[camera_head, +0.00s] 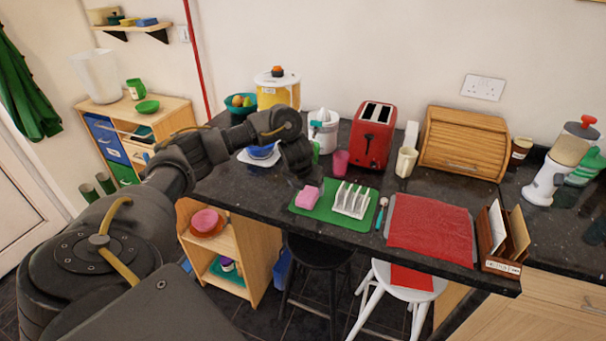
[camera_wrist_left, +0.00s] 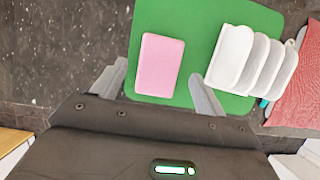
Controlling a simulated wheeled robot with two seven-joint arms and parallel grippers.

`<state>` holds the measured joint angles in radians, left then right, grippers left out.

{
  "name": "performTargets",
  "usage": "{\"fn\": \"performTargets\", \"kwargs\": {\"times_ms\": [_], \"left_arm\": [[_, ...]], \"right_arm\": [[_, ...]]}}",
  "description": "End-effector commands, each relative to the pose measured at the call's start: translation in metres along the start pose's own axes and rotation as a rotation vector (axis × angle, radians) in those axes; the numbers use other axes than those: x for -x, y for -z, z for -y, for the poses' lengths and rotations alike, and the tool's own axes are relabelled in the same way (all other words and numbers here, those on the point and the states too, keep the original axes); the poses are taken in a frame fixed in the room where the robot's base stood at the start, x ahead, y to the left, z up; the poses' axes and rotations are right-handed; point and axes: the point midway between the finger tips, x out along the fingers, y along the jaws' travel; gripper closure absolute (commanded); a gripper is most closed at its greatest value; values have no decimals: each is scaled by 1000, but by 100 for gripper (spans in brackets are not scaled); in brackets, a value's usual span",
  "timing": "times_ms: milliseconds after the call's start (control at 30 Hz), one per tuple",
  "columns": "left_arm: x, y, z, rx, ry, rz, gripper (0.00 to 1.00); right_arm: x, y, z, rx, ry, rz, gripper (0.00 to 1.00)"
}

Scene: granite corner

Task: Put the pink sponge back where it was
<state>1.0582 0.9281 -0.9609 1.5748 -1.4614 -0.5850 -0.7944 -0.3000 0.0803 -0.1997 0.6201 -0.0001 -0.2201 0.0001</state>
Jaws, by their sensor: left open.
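The pink sponge (camera_head: 307,197) lies on the left part of the green mat (camera_head: 328,213) on the dark counter. In the left wrist view the sponge (camera_wrist_left: 159,65) lies flat on the green mat (camera_wrist_left: 200,20), just beyond and between my fingertips. A white rack (camera_head: 351,200) stands to its right on the same mat. My left gripper (camera_head: 306,180) is open and empty, above and close behind the sponge; its two grey fingers also show in the left wrist view (camera_wrist_left: 157,88). My right gripper is not in view.
A pink cup (camera_head: 341,162), red toaster (camera_head: 372,135) and cream mug (camera_head: 405,162) stand behind the mat. A red cloth (camera_head: 430,228) lies to the right, with a small brush (camera_head: 381,212) between. Bare granite shows left of the mat.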

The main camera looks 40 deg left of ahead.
Motion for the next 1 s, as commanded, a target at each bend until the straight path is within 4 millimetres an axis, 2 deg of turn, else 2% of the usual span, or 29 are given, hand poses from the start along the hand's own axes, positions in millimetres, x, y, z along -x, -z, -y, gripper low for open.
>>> {"fn": "performTargets", "kwargs": {"times_ms": [33,100,300,400,567,1000], "left_arm": [[20,-5,-1,-3,-2,7,27],[35,-5,-1,-4,-1,6,27],[69,-3,-1,-1,-2,3,27],[78,-2,0,-1,0,3,27],[86,-1,-1,1,-1,1,27],[86,0,0,1,-1,0,27]], "right_arm": [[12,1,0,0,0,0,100],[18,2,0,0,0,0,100],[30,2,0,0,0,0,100],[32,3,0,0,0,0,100],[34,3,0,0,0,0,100],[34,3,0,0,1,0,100]]}}
